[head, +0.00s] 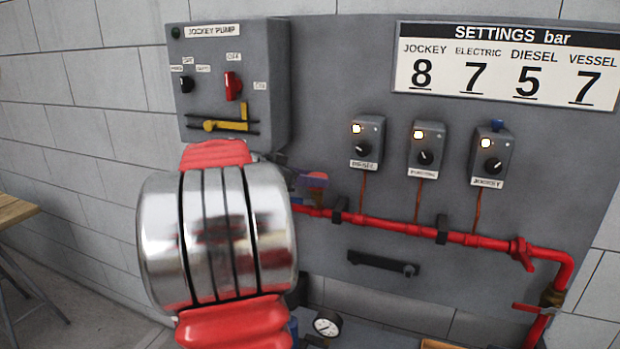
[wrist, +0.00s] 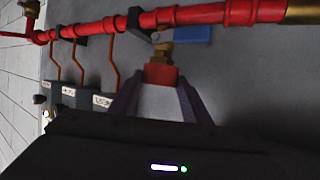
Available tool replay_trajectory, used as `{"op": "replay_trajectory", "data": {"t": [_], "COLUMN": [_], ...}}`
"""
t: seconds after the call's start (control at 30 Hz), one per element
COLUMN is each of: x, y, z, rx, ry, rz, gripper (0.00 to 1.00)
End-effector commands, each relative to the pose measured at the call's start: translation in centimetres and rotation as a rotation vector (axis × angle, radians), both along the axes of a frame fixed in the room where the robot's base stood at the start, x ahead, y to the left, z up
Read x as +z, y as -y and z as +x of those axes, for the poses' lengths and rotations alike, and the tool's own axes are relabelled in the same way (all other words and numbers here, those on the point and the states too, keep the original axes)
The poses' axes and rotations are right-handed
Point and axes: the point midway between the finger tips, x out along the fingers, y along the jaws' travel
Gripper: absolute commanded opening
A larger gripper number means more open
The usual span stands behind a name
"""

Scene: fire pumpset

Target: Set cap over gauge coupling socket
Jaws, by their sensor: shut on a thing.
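The red cap (wrist: 161,74) sits between the two dark fingertips of my gripper (wrist: 160,82) in the wrist view, and my gripper is shut on it. The brass gauge coupling socket (wrist: 161,52) hangs off the red pipe right beyond the cap, in line with it. Cap and brass meet in the picture; I cannot tell whether the cap is around the socket or only in front of it. In the head view my silver and red arm hides most of the gripper and the socket.
The red pipe (head: 400,226) runs along the grey panel in black clamps (head: 442,229). A blue plate (wrist: 193,34) is beside the socket. Three switch boxes (head: 426,148) are above the pipe. The jockey pump box (head: 262,60) stands out near my arm. A gauge (head: 327,323) is below.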

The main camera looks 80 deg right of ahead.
Motion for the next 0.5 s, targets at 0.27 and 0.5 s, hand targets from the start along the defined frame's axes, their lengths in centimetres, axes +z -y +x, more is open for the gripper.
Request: {"op": "replay_trajectory", "data": {"t": [0.27,0.5], "x": [-0.29,-0.52], "y": [-0.01,-0.01], "z": [-0.01,-0.01], "rx": [0.000,0.000], "ry": [-0.001,-0.001], "rz": [0.001,0.001], "gripper": [0.18,0.18]}}
